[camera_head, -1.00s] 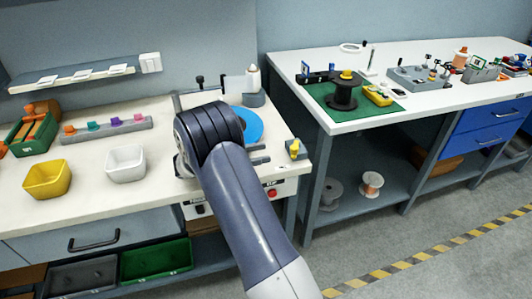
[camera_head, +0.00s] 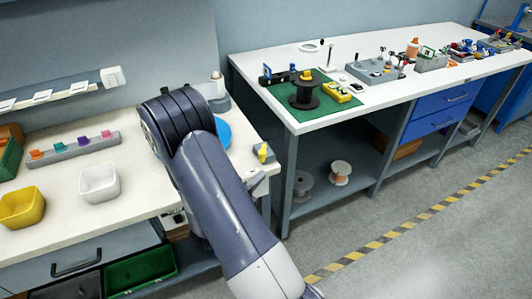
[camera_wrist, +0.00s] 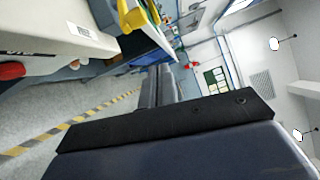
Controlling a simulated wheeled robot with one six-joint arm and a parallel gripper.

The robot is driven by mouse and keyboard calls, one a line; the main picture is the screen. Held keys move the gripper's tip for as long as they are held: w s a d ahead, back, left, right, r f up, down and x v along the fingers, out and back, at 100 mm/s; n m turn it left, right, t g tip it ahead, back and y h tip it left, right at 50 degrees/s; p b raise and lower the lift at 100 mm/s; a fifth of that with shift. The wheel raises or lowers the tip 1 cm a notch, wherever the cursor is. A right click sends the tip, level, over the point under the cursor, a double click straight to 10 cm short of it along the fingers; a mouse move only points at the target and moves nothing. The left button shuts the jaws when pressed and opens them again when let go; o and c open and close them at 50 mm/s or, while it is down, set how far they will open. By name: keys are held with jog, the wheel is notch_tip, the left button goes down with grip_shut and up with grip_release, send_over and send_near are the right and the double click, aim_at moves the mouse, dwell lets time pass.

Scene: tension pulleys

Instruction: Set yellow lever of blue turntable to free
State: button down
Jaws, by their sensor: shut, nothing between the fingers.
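The blue turntable (camera_head: 223,133) lies on the left bench, mostly hidden behind my arm in the head view. The yellow lever (camera_head: 263,152) stands on a small grey block at the bench's right end. In the wrist view a yellow part (camera_wrist: 131,17), probably this lever, shows at the top edge, cut off by the frame. My gripper (camera_wrist: 158,72) shows its two fingers together and empty, pointing past the bench, apart from the yellow part. In the head view the fingers cannot be made out behind my arm.
A yellow bin (camera_head: 22,208) and a white bin (camera_head: 100,183) stand on the left bench. A second bench holds a green mat (camera_head: 318,109) with a black spool (camera_head: 304,92). A red button (camera_wrist: 11,70) shows in the wrist view. Floor is clear at right.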

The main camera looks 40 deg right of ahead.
aim_at(263, 152)
jog(key=w+d+n+p, duration=0.2)
jog(key=d, duration=0.8)
jog(key=shift+t+y, duration=0.3)
jog(key=shift+t, duration=0.1)
jog(key=w+a+p, duration=0.1)
jog(key=w+a, duration=0.2)
jog(key=shift+a, duration=0.1)
jog(key=shift+w+a+f+m+g, duration=0.15)
jog(key=shift+m+g, duration=0.15)
jog(key=shift+g, duration=0.3)
